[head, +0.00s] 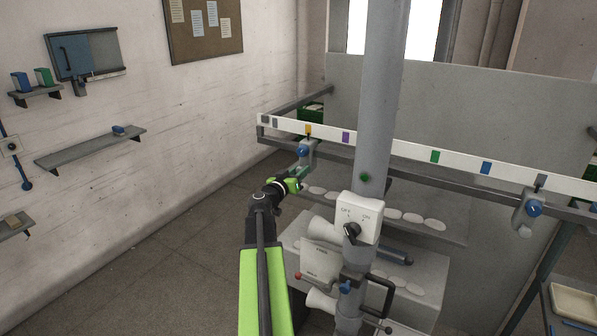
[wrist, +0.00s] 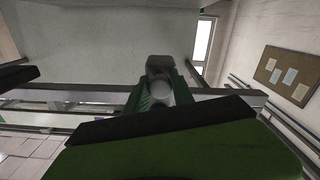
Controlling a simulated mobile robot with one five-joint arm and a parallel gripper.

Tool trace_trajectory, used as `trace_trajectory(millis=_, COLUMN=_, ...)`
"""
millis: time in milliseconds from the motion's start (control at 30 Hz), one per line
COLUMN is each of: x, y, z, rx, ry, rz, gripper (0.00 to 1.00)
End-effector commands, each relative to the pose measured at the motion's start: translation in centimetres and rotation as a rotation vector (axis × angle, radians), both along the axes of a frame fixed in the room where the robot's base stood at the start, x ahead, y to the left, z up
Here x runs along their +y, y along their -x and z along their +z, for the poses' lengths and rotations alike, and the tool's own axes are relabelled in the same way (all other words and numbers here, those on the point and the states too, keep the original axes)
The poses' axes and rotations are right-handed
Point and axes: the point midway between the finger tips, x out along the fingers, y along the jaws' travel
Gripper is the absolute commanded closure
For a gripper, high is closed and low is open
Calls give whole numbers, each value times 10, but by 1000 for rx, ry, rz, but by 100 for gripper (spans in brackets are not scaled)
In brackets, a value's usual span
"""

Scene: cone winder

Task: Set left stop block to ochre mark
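The left stop block (head: 307,150), grey with a blue knob, hangs on the rail just below the ochre mark (head: 308,129). Its top lies under or slightly right of that mark; exact alignment is too small to tell. My gripper (head: 298,174) reaches up to the block's lower end. In the wrist view the green fingers of my gripper (wrist: 165,92) stand on both sides of the block's grey lower part (wrist: 159,66) and appear closed on it. The contact faces are partly hidden.
The white scale strip (head: 393,147) also bears purple (head: 346,137), green (head: 435,156) and blue (head: 486,168) marks. A second stop block (head: 528,207) hangs at the right. A grey post (head: 377,100) with a switch box (head: 359,218) stands right of my arm.

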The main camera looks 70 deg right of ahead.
Motion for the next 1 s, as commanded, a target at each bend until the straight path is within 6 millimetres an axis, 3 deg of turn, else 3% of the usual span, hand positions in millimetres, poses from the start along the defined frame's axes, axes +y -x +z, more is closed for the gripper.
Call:
trace_trajectory(millis=33, x=0, y=-1, z=0, rx=1, ry=1, rz=1, gripper=64)
trace_trajectory(millis=133, x=1, y=-3, z=1, rx=1, ry=0, rz=4, gripper=51)
trace_trajectory(millis=467, x=6, y=-7, z=0, rx=1, ry=1, rz=9, gripper=50)
trace_trajectory(millis=567, x=19, y=-8, z=0, rx=1, ry=0, rz=9, gripper=50)
trace_trajectory(millis=800, x=78, y=-17, z=0, rx=1, ry=1, rz=12, gripper=50)
trace_trajectory(millis=1000, x=113, y=-24, z=0, rx=1, ry=0, rz=10, gripper=50)
